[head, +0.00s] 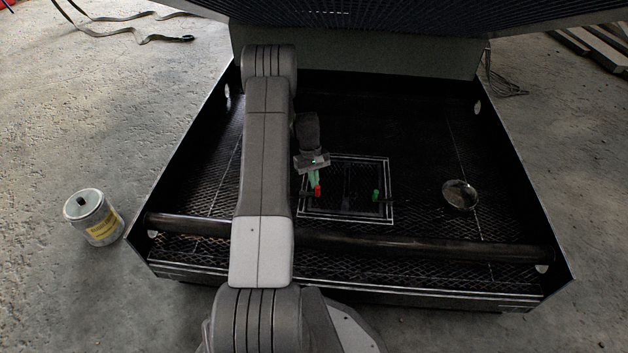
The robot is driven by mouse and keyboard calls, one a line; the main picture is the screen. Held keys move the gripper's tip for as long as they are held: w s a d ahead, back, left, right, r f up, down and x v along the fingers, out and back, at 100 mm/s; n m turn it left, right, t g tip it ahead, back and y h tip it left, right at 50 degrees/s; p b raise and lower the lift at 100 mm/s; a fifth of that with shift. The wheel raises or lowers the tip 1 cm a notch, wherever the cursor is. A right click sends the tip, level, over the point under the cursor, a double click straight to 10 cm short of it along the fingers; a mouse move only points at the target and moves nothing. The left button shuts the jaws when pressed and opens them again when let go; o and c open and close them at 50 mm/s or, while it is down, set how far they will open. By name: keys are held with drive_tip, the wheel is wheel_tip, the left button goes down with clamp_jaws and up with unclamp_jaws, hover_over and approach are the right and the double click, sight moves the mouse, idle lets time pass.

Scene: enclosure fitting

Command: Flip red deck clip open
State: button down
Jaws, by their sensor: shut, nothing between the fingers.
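The red deck clip (318,190) is a small red piece near the left front part of a white-outlined rectangle on the black mesh deck. My gripper (315,182) is shut and empty, pointing down right at the red clip. Its fingertips overlap the clip in the picture, so I cannot tell if they touch it. The fingers hide part of the clip, and its open or closed position is too small to read. A green clip (375,195) stands to the right, near the right side of the outline.
A dark bar (420,245) crosses the front of the black enclosure. A round metal bowl (460,195) sits on the deck at right. A can with a yellow label (94,218) stands on the concrete at left. A dark grated panel (400,14) overhangs the back.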

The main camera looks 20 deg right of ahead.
sight(307, 193)
drive_tip(key=shift+s, duration=0.1)
drive_tip(key=m, duration=0.1)
drive_tip(key=s+m, duration=0.1)
drive_tip(key=m+y, duration=0.1)
drive_tip(key=m, duration=0.1)
drive_tip(key=shift+s+a, duration=0.1)
drive_tip(key=shift+s, duration=0.15)
drive_tip(key=m, duration=0.2)
drive_tip(key=s+m, duration=0.1)
drive_tip(key=shift+s+a+m+t+y+p, duration=0.15)
drive_tip(key=shift+a+m+t+y+p, duration=0.15)
drive_tip(key=shift+a+m+y+p, duration=0.1)
drive_tip(key=m, duration=0.1)
drive_tip(key=s+a+m, duration=0.1)
drive_tip(key=m, duration=0.3)
drive_tip(key=shift+s+a+t+y+p, duration=0.15)
drive_tip(key=shift+a+t+y+p, duration=0.15)
drive_tip(key=shift+t+y, duration=0.1)
drive_tip(key=m, duration=0.1)
drive_tip(key=a+m, duration=0.1)
drive_tip(key=m, duration=0.1)
drive_tip(key=shift+s+t, duration=0.15)
drive_tip(key=shift+t, duration=0.25)
drive_tip(key=shift+a, duration=0.25)
drive_tip(key=p+v, duration=0.4)
drive_tip(key=v, duration=0.9)
drive_tip(key=shift+d+r, duration=0.25)
drive_tip(key=shift+r, duration=0.1)
